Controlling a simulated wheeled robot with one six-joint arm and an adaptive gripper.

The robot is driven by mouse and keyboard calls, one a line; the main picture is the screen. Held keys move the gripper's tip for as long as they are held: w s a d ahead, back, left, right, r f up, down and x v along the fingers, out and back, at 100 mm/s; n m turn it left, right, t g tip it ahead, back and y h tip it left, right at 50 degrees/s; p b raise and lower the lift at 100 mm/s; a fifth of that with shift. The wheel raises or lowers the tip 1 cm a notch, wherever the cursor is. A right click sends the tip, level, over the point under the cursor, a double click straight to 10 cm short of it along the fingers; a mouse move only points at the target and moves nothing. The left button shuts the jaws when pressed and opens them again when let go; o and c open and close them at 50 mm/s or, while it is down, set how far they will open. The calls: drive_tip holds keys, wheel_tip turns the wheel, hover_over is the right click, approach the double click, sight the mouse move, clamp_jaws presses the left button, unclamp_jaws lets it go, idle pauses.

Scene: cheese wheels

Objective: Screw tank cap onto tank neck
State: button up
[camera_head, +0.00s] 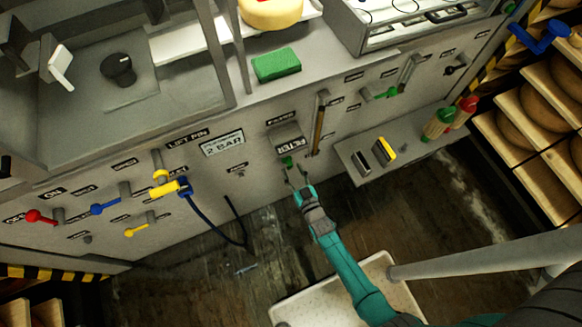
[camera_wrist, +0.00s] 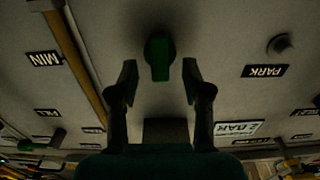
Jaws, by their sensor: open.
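My gripper (camera_head: 296,175) is open and empty in front of the grey machine panel, just below the box labelled FILTER (camera_head: 289,141). A small green knob (camera_head: 287,161) shows just beyond its fingertips. In the wrist view, my gripper (camera_wrist: 160,80) has its two dark fingers spread wide, and the green knob (camera_wrist: 158,57) lies between and slightly beyond them, with a gap on each side. Whether the fingers reach its depth is unclear. I cannot tell which parts are the tank cap and the tank neck; neither is labelled legibly.
A wooden-coloured upright bar (camera_head: 319,123) stands right of the FILTER box. A low shelf (camera_head: 400,160) at right holds a yellow-topped block (camera_head: 385,149) and bottles (camera_head: 438,124). A blue hose (camera_head: 212,222) hangs at left. A white tray (camera_head: 290,308) is below my arm.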

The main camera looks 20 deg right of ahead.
drive_tip(key=s, duration=1)
drive_tip(key=shift+w, duration=0.1)
drive_tip(key=s+r+g, duration=0.2)
drive_tip(key=s+r, duration=1.1)
drive_tip(key=s, duration=0.5)
drive_tip(key=s+r, duration=0.3)
drive_tip(key=r, duration=0.6)
drive_tip(key=s+r+g, duration=0.1)
drive_tip(key=s+r, duration=0.3)
drive_tip(key=r, duration=0.4)
drive_tip(key=shift+s+r, duration=0.25)
drive_tip(key=shift+r, duration=0.1)
drive_tip(key=shift+c, duration=0.3)
